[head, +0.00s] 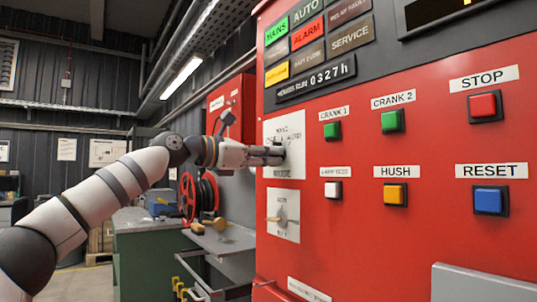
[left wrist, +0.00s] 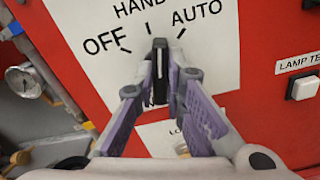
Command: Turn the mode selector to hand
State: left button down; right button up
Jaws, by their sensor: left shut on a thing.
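The mode selector is a black knob (left wrist: 160,72) on a white plate (left wrist: 80,25) marked OFF, HAND and AUTO. In the left wrist view the knob stands nearly upright, its upper end near the HAND tick; I cannot tell if it lines up exactly. My left gripper (left wrist: 160,84) is shut on the knob, one fingertip on each side. In the head view my left gripper (head: 277,156) reaches the plate (head: 298,135) from the left and hides the knob. My right gripper is in neither view.
The red panel (head: 400,230) carries several push-buttons right of the plate, the white lamp-test button (head: 333,190) closest. A second selector plate (head: 291,228) is below. A green bench (head: 150,255) and red hose reel (head: 188,195) stand left. A grey box (head: 480,285) juts out lower right.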

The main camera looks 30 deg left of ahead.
pick_arm(q)
jog(key=shift+n, duration=1.5)
jog(key=c, duration=1.7)
grip_release()
jog(key=shift+o, duration=0.2)
jog(key=v, duration=1.2)
